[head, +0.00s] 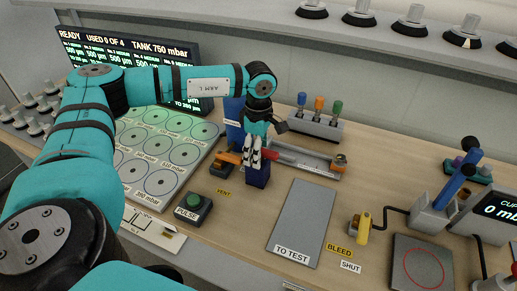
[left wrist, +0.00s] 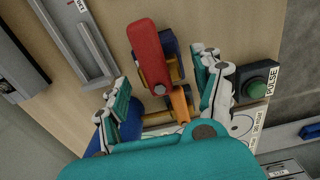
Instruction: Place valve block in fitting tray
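The valve block (head: 257,177) is a dark navy block standing on the wooden bench below my left gripper. In the left wrist view, a red lever (left wrist: 149,52) and an orange part lie over the dark block (left wrist: 171,46). My left gripper (head: 256,152) points down right above it. In the wrist view its fingers (left wrist: 164,92) are wide apart, with gaps on both sides of the red and orange parts. A shallow grey channelled tray (head: 318,168), probably the fitting tray, lies behind and to the right, with a brass fitting at its end. My right gripper does not show.
The grey TO TEST plate (head: 301,222) is bare. The PULSE button (head: 193,207) stands front left, beside the panel of circles (head: 183,122). A blue upright (head: 233,117) stands close behind the gripper. A rack of coloured tools (head: 318,122) stands behind. A yellow bleed handle (head: 362,227) is to the right.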

